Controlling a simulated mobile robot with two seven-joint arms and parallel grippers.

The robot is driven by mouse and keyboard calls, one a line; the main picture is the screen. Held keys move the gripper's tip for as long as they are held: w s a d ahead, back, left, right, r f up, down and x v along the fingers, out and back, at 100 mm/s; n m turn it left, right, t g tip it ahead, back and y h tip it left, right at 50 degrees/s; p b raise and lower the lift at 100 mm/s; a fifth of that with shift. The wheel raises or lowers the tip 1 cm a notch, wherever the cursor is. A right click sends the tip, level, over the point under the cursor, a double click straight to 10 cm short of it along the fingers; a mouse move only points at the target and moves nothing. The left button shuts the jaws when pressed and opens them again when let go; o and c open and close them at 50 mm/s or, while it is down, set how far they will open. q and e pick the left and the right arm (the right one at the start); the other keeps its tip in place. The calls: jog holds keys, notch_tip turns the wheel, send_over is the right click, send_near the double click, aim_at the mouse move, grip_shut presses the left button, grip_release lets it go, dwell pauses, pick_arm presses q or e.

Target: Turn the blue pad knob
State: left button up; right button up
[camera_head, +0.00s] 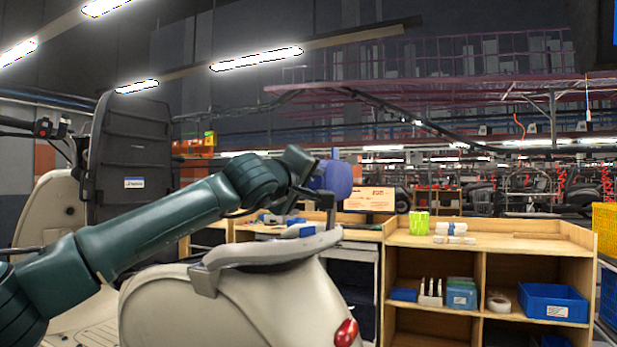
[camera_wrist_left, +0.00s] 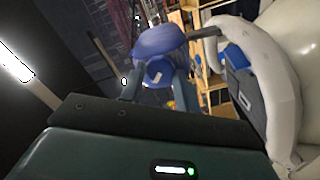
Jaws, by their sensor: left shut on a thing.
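The blue pad (camera_head: 339,178) is a rounded blue-purple cushion above the grey curved rail of a cream machine. In the left wrist view the pad (camera_wrist_left: 160,40) has a round blue knob (camera_wrist_left: 153,68) on its near side, with a pale mark on it. My left gripper (camera_head: 312,190) reaches the pad from the left. In the left wrist view its two fingers (camera_wrist_left: 159,76) stand on either side of the knob, shut on it. In the head view the gripper and arm hide the knob. My right gripper is in neither view.
The cream machine body (camera_head: 265,305) with its grey rail (camera_head: 275,250) lies just below my left arm. A dark seat back (camera_head: 130,150) stands at left. A wooden shelf unit (camera_head: 485,250) with a blue bin (camera_head: 552,302) and small items stands at right.

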pick_arm(q)
jog(key=shift+r+m, duration=0.1)
jog(key=shift+m, duration=0.9)
jog(key=shift+m+p, duration=0.55)
jog(key=shift+m, duration=0.85)
jog(key=shift+m+p, duration=0.5)
jog(key=shift+m, duration=0.7)
jog(key=shift+m+p, duration=0.35)
jog(key=shift+m, duration=0.75)
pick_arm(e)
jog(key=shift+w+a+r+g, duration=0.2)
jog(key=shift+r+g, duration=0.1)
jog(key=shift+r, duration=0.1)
pick_arm(q)
jog(key=o, duration=1)
